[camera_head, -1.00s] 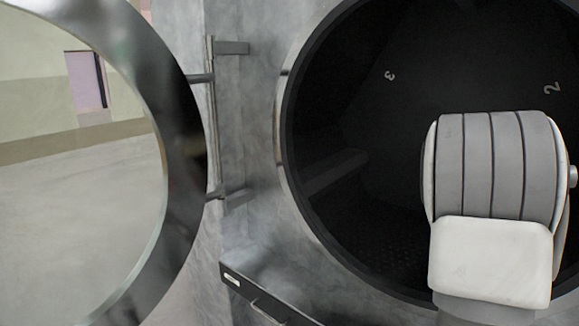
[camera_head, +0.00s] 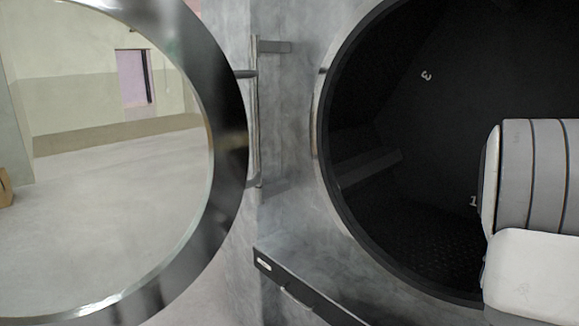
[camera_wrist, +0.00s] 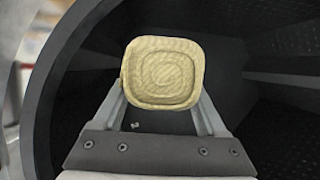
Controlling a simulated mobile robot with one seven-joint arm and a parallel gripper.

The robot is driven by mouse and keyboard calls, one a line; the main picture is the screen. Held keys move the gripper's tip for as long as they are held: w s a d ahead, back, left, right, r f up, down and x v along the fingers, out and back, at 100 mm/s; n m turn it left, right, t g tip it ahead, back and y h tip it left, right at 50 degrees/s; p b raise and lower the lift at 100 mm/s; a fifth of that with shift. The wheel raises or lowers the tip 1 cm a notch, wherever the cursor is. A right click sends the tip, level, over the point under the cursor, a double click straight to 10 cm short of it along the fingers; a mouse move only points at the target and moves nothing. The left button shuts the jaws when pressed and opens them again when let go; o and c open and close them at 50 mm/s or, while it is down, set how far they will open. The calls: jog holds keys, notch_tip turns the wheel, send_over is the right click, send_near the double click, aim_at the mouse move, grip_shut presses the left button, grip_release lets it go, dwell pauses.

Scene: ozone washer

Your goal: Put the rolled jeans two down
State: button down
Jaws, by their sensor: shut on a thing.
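The rolled jeans (camera_wrist: 164,72) show in the wrist view as a tan roll, its spiral end facing the camera. My gripper (camera_wrist: 163,98) is shut on the roll, with one finger at each side of it. The roll is held in front of the dark drum of the washer (camera_wrist: 270,85). In the head view, my arm covers the right part of the drum opening (camera_head: 420,130), and the gripper and the roll are hidden. Numbers 3 and 1 are seen on the drum's inside.
The drum's metal rim (camera_head: 330,190) curves close to my arm.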

jog(key=w+a+f+n+t+y+b, duration=0.1)
jog(key=w+a+f+n+y, duration=0.15)
jog(key=a, duration=0.45)
jog(key=w+a+f+n+t+y+b, duration=0.2)
jog(key=a+f, duration=0.1)
jog(key=a, duration=0.4)
jog(key=w+a+f+n+t+y+b, duration=0.1)
jog(key=w+a+f+n+y, duration=0.15)
jog(key=a, duration=0.45)
jog(key=s+a+f+n+y+b, duration=0.1)
jog(key=a+n+y, duration=0.2)
jog(key=a, duration=0.5)
jog(key=s+a+f+n+y+b, duration=0.1)
jog(key=s+a+f+n+y, duration=0.1)
jog(key=a, duration=0.7)
jog(key=shift+a+n+y+b, duration=0.3)
jog(key=shift+n+y+b, duration=0.15)
jog(key=shift+y, duration=0.55)
jog(key=shift+d+f, duration=0.1)
jog(key=shift+f, duration=0.05)
